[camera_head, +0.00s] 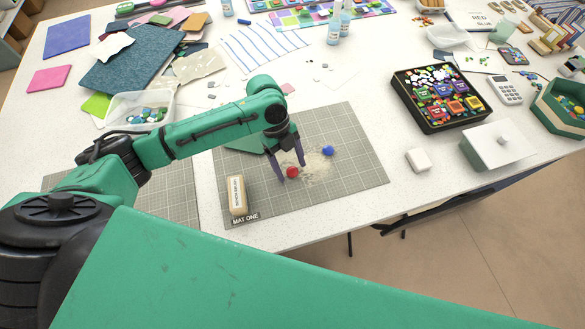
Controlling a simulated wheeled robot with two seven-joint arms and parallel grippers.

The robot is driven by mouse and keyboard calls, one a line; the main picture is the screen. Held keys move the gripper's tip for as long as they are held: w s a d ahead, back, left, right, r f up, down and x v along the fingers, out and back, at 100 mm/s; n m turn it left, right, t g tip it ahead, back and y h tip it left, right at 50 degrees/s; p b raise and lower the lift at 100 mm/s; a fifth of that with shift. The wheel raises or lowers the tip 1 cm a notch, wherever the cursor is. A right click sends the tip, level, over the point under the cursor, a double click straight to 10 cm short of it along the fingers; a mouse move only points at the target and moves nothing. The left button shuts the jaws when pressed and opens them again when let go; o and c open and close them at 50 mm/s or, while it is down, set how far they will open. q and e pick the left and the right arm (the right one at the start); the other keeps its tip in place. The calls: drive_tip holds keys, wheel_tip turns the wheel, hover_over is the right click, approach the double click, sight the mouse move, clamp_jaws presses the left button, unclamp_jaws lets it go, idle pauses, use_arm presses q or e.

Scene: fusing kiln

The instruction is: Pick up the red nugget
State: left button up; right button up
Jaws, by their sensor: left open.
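The red nugget (292,172) lies on the grey gridded mat (345,190), at the edge of a pale patch of powder (318,172). My left gripper (291,170) reaches down over the nugget from above. Its dark fingers are open, one to the left of the nugget and one behind it to the right. I cannot tell whether either finger touches it. My right gripper is not in view.
A beige block (236,196) stands at the mat's left by the label "MAT ONE". A black tray of colourful pieces (452,127) and a white box (490,149) stand to the right.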

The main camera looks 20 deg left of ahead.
use_arm(q)
drive_tip(key=shift+w+a+f, duration=0.1)
drive_tip(key=shift+w, duration=0.05)
drive_tip(key=c, duration=1.2)
clamp_jaws()
